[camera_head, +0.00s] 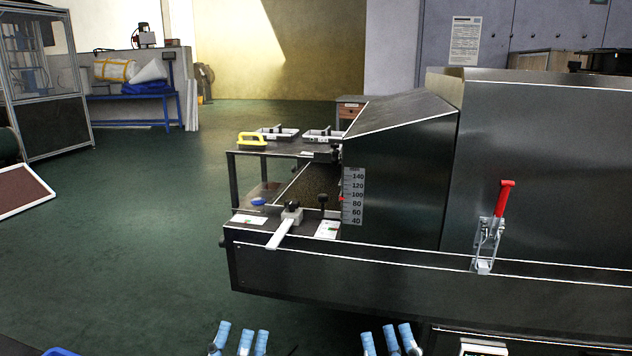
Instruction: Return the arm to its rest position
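My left gripper (241,340) shows at the bottom edge, left of the middle. Its light-blue fingertips point up and stand apart with nothing between them. My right gripper (388,340) shows at the bottom edge, right of the middle. Its blue fingertips are also spread and empty. Both grippers appear in front of the dryer's lower edge in the picture and hold nothing. The rest of both arms is out of view. The dryer (400,185) is a dark metal housing with a height scale (353,197) and a red-handled toggle clamp (504,200).
Grey trays (323,135) lie behind. A framed brown panel (20,190) stands far left. Green floor (130,240) is clear left of the dryer.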

